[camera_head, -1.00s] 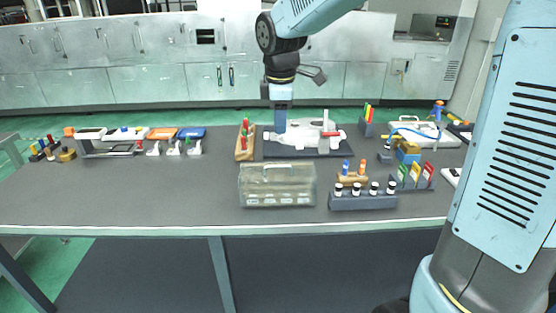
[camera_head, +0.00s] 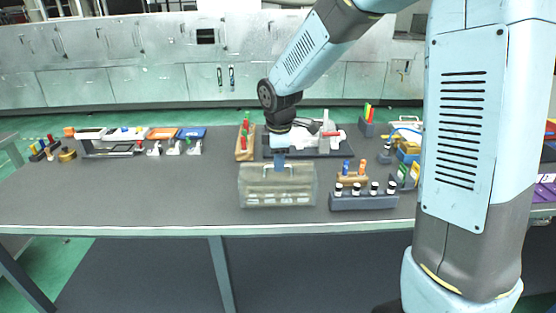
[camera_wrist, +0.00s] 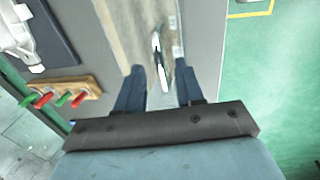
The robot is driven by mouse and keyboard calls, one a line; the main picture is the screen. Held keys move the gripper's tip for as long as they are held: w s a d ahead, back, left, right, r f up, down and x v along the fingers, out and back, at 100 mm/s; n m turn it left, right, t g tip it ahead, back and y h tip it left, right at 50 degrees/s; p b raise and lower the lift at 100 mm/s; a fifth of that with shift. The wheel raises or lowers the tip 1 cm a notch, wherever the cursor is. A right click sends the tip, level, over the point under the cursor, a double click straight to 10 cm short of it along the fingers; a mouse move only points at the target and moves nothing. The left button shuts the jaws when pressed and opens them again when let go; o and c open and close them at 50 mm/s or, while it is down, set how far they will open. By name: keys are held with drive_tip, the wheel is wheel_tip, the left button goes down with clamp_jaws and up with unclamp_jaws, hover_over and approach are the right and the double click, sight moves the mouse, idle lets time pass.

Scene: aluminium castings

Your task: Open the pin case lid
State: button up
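The pin case (camera_head: 262,190) is a clear, see-through box near the front middle of the table. Its lid is down, and light labels or trays show through the front wall. A slim pale handle (camera_wrist: 160,62) stands on the lid in the wrist view. My gripper (camera_head: 280,166) is above the rear part of the case in the head view. In the wrist view my gripper (camera_wrist: 160,85) has its two fingers apart, with the handle lying ahead between them. The fingers do not touch the handle. The exact height above the lid is hard to tell.
A wooden rack with red and green pins (camera_head: 244,142) stands behind the case on the left. A dark rack with white-capped vials (camera_head: 363,201) and a small pin block (camera_head: 352,177) stand close on the right. The table left of the case is clear.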

drive_tip(key=shift+f, duration=0.25)
drive_tip(key=shift+c, duration=0.4)
clamp_jaws()
idle(0.9)
